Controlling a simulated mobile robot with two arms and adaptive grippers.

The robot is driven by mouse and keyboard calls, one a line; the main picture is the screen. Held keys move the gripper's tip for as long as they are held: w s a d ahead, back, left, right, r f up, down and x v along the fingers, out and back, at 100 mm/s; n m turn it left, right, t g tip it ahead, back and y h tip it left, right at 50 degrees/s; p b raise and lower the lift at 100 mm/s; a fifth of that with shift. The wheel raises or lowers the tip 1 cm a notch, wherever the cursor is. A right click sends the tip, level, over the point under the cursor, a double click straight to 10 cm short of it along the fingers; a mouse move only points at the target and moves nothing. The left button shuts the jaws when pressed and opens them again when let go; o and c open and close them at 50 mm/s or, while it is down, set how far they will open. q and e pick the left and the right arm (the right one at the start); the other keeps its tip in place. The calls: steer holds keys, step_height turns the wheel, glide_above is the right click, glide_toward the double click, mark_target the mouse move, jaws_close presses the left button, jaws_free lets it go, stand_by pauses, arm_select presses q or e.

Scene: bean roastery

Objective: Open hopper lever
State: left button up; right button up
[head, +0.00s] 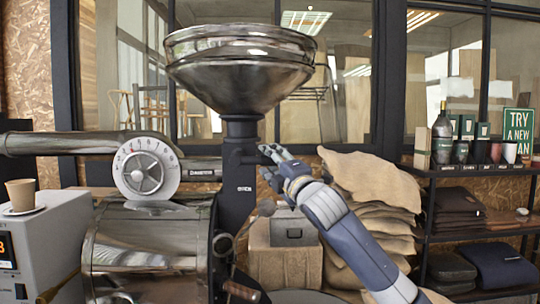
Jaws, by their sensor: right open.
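A shiny metal hopper (240,68) sits on the dark neck (240,170) of the roaster. My right gripper (268,163) is open just right of the neck, below the hopper, with its fingertips pointing left. The hopper lever is hard to make out; a small dark part on the neck's right side lies at the fingertips, and I cannot tell whether they touch it. My left gripper is not in view.
The roaster's metal drum (150,245) and round white dial (146,168) are at left. A paper cup (20,194) stands on a white box at far left. Stacked sacks (375,195) lie behind my right arm. A dark shelf (470,172) with bottles and cups is at right.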

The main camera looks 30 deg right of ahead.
steer(key=shift+w+r, duration=0.1)
steer(key=shift+w, duration=0.3)
steer(key=shift+c, duration=0.6)
jaws_close()
